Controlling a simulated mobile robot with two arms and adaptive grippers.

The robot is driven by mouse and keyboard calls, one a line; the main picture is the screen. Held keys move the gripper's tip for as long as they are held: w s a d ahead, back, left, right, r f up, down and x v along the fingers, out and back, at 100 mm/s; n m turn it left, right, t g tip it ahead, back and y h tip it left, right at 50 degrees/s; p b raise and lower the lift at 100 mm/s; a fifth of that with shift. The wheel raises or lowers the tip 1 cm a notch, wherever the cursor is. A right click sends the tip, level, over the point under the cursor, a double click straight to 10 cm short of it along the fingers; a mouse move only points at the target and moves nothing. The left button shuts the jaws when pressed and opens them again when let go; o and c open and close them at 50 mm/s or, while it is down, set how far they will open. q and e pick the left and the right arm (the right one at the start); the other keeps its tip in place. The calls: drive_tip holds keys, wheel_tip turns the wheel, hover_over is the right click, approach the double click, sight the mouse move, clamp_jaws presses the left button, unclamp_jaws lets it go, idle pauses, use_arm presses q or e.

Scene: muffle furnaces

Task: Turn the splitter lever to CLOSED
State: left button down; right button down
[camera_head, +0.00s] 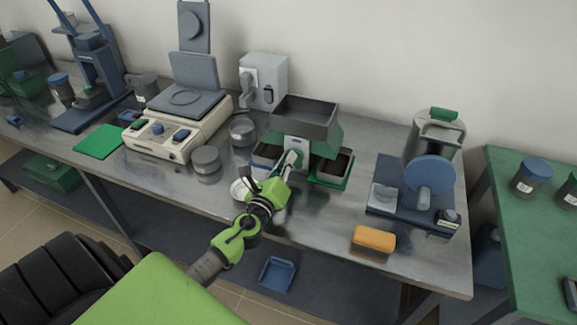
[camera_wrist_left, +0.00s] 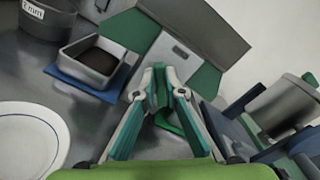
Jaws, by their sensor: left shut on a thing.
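The splitter (camera_head: 322,143) is a green body with a grey hopper on top, standing on the bench; its front also shows at the top of the left wrist view (camera_wrist_left: 205,75). My left gripper (camera_head: 294,158) reaches its front face from below. In the left wrist view the fingertips (camera_wrist_left: 160,80) are shut on a small part at the splitter's front, apparently the lever. The fingers hide most of the lever, so I cannot read its position. My right gripper is not in view.
A sample pan (camera_wrist_left: 97,60) on a blue mat stands left of the splitter, and another pan (camera_head: 335,165) on green stands right. A white dish (camera_head: 240,188) lies close to my left gripper. An orange block (camera_head: 373,240) and a blue-grey machine (camera_head: 428,175) are further right.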

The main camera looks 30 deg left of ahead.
use_arm(q)
drive_tip(key=n, duration=0.1)
drive_tip(key=n+b, duration=0.1)
drive_tip(key=n, duration=0.1)
drive_tip(key=n+b, duration=0.1)
drive_tip(key=shift+a+f+n, duration=0.25)
drive_tip(key=shift+f+n, duration=0.15)
drive_tip(key=shift+f+n+b, duration=0.1)
drive_tip(key=shift+n+b, duration=0.3)
drive_tip(key=shift+n, duration=0.8)
drive_tip(key=shift+a+f+n, duration=0.1)
drive_tip(key=shift+f+n, duration=0.05)
drive_tip(key=shift+n, duration=1.35)
drive_tip(key=c, duration=2.1)
unclamp_jaws()
drive_tip(key=shift+s, duration=0.1)
